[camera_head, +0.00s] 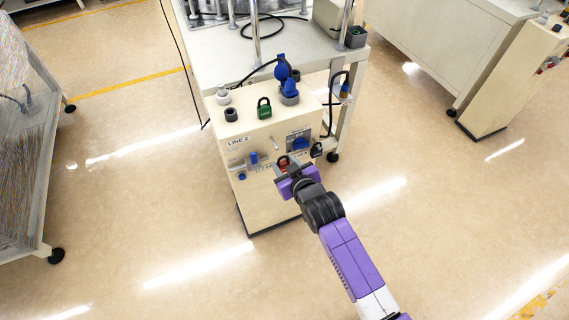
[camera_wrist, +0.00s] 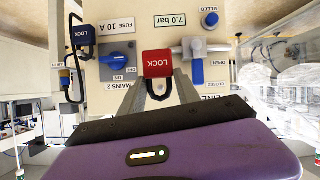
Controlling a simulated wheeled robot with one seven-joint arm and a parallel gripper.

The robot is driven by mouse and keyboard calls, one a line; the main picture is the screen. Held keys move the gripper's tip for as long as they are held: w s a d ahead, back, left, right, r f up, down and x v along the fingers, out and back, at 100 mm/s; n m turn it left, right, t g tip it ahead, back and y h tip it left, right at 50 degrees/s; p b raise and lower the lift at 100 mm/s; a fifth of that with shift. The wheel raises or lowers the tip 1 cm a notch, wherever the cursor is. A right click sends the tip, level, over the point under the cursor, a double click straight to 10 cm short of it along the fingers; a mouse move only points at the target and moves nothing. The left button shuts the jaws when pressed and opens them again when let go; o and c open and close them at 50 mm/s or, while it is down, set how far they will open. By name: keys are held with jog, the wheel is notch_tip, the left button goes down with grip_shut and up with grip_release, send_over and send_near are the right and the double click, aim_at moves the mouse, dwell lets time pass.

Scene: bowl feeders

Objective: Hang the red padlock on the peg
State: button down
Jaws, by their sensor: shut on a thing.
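The red padlock (camera_wrist: 157,64), marked LOCK, is between the fingers of my gripper (camera_wrist: 166,88) in the wrist view. In the head view my gripper (camera_head: 288,172) is in front of the cabinet's front panel. A little red of the padlock (camera_head: 283,166) shows there, with its dark shackle above it. A small silver piece (camera_head: 273,143) stands out on the panel, up and left of the padlock; it may be the peg, but I cannot be sure. The padlock looks apart from it. In the wrist view I cannot make out the peg.
The LINE 2 cabinet (camera_head: 257,190) carries a blue rotary switch (camera_head: 300,144) and a blue-handled valve (camera_head: 253,158). A dark blue padlock (camera_wrist: 83,38) hangs beside the switch. A green padlock (camera_head: 264,111) stands on the cabinet's top.

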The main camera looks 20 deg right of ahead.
aim_at(277, 148)
jog(key=shift+w+b, duration=1.25)
jog(key=shift+w, duration=2)
dwell(2.0)
jog(key=shift+f, duration=0.25)
dwell(0.5)
jog(key=c, duration=0.6)
grip_release()
jog(key=shift+s+r+p, duration=0.25)
jog(key=shift+s+p, duration=0.05)
jog(key=shift+s, duration=0.05)
jog(key=shift+p+v, duration=2.6)
jog(key=shift+v, duration=0.5)
